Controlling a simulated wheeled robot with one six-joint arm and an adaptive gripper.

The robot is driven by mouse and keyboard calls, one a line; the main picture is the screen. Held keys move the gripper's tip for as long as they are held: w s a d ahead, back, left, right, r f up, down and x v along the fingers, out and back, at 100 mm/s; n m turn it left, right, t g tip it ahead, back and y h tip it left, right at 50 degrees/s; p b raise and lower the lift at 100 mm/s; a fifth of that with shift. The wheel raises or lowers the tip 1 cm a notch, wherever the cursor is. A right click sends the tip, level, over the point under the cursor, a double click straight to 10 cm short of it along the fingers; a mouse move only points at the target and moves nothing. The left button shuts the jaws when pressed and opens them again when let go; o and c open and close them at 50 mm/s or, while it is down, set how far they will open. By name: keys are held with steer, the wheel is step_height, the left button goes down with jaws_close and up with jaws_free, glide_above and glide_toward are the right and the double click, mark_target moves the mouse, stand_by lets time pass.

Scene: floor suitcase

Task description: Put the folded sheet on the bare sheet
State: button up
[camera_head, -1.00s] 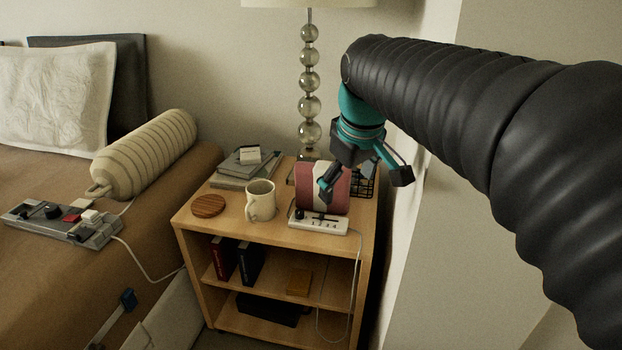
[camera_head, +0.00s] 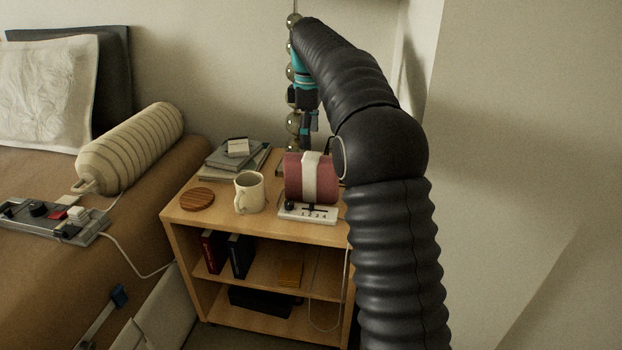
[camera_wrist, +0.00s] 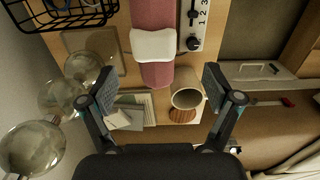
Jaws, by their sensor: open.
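A small white folded piece, likely the folded sheet (camera_head: 237,147), lies on a grey stack at the back left of the nightstand top. It also shows in the wrist view (camera_wrist: 118,119). The grey flat piece under it (camera_wrist: 134,124) lies against a paler flat piece (camera_wrist: 146,100); I cannot tell which thing is the bare sheet. My gripper (camera_head: 309,130) is above the nightstand's back, beside the lamp, right of the stack and partly hidden by my arm. In the wrist view its fingers (camera_wrist: 157,80) are spread wide and empty, with the white piece between them and apart from both.
A lamp of glass balls (camera_head: 294,122) stands close beside my gripper. A pink roll with a white band (camera_head: 296,180), a switch box (camera_head: 307,214), a mug (camera_head: 249,192) and a wooden coaster (camera_head: 197,199) occupy the nightstand (camera_head: 235,222). A wire basket (camera_wrist: 62,14) stands at the back.

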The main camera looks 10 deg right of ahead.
mark_target(311, 156)
steer(key=f, duration=0.2)
steer(key=f+b, duration=0.1)
steer(key=f, duration=0.4)
steer(key=shift+w+d+f, duration=0.25)
steer(key=shift+w+d, duration=0.05)
steer(key=shift+d, duration=0.05)
jaws_close()
